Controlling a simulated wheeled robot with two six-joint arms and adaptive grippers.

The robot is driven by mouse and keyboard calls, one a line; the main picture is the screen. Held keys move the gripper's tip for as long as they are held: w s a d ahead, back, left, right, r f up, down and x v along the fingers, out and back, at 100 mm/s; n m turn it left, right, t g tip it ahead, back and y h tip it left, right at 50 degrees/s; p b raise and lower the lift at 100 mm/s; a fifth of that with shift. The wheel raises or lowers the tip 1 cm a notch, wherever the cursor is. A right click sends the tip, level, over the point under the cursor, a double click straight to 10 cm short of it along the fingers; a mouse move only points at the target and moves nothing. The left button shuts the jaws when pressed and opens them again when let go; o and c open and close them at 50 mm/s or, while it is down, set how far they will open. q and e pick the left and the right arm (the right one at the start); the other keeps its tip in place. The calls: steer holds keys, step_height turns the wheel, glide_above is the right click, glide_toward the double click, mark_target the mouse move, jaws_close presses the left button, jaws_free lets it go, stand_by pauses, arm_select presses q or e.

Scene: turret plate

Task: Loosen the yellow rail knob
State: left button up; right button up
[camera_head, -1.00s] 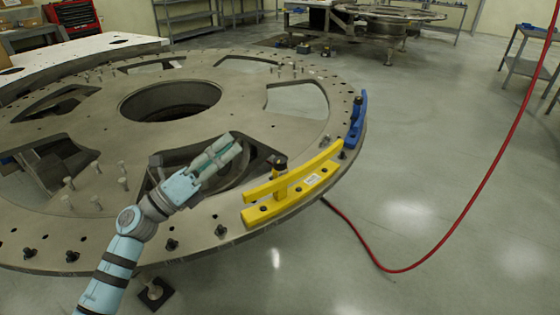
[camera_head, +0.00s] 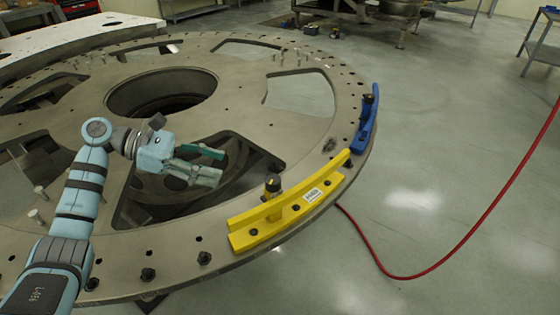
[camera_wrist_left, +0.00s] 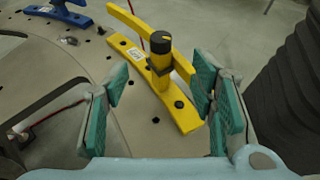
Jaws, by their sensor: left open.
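The yellow rail (camera_head: 296,209) is bolted along the right rim of the round metal turret plate (camera_head: 222,257). Its black knob (camera_head: 273,184) stands upright on the rail's near half. My right gripper is not in view.
A blue rail (camera_head: 367,122) with its own dark knob sits farther along the rim. Several bolts stand on the plate. A red hose (camera_head: 470,232) lies across the floor at right. Free floor lies right of the plate.

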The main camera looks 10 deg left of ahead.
arm_select(q)
steer(key=w, duration=0.1)
steer(key=p, duration=0.1)
glide_toward(271, 179)
steer(key=d, duration=0.3)
steer(key=x, duration=0.5)
steer(key=w+f+p+x, duration=0.1)
steer(key=x, duration=0.1)
steer(key=shift+f, duration=0.15)
steer(key=shift+s+d, duration=0.1)
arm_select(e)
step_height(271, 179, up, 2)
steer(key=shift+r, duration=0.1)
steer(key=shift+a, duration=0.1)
arm_select(q)
steer(key=c, duration=1.2)
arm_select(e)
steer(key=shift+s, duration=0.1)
